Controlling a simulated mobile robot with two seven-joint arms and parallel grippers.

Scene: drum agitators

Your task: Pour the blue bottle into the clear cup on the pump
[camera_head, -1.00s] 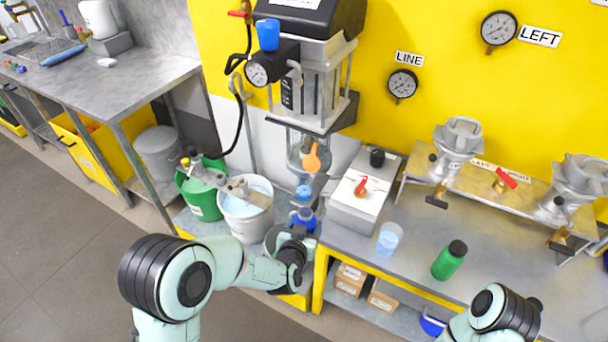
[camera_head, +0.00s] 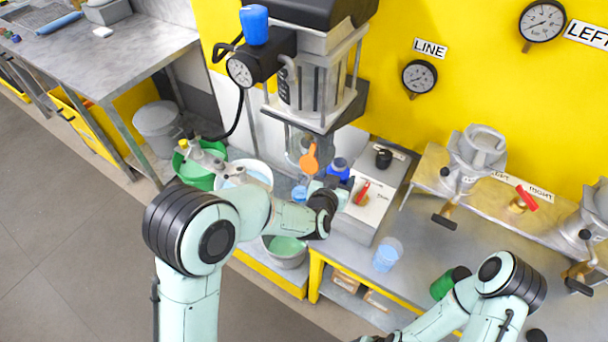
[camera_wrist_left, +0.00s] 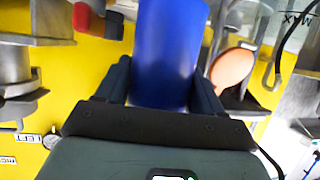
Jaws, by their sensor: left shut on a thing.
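My left gripper (camera_head: 331,186) is shut on the blue bottle (camera_head: 341,168) and holds it beside the grey box with the red lever (camera_head: 374,207). In the left wrist view the blue bottle (camera_wrist_left: 168,55) fills the space between the two dark fingers of the gripper (camera_wrist_left: 160,88). The bottle's tilt and mouth are hard to tell. A clear cup with a bluish tint (camera_head: 387,254) stands on the bench in front of the box, apart from the bottle.
The tall pump unit (camera_head: 318,85) has a blue cap-like piece (camera_head: 255,25) and an orange paddle (camera_head: 309,158). Buckets (camera_head: 287,250) stand left of the bench. A green bottle (camera_head: 442,287) is partly behind my right arm. Valves (camera_head: 478,155) line the right rail.

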